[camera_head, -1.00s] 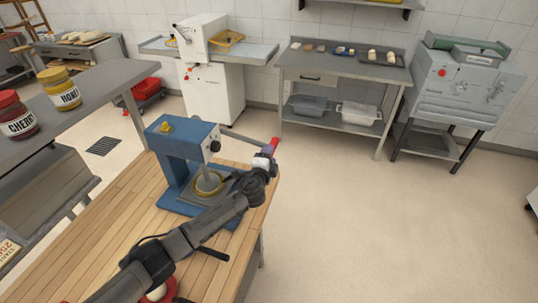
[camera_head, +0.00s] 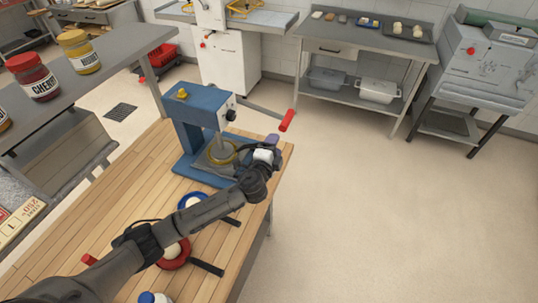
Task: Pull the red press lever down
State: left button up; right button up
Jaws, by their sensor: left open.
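The blue press (camera_head: 190,130) stands at the far end of the wooden table. Its grey lever rod runs out to the right from the press head and ends in a red grip (camera_head: 287,120), which sticks out level with the head's lower part. My left gripper (camera_head: 268,146) is open, just below and to the left of the red grip, with a visible gap between them. It holds nothing. My right gripper is not in view.
A blue-rimmed pan (camera_head: 190,200) and a red pan (camera_head: 174,255) lie on the wooden table (camera_head: 110,215), partly under my arm. Jars stand on the grey counter (camera_head: 120,52) at left. Open floor lies right of the table.

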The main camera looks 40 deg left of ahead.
pick_arm(q)
jog(key=shift+v, duration=2.2)
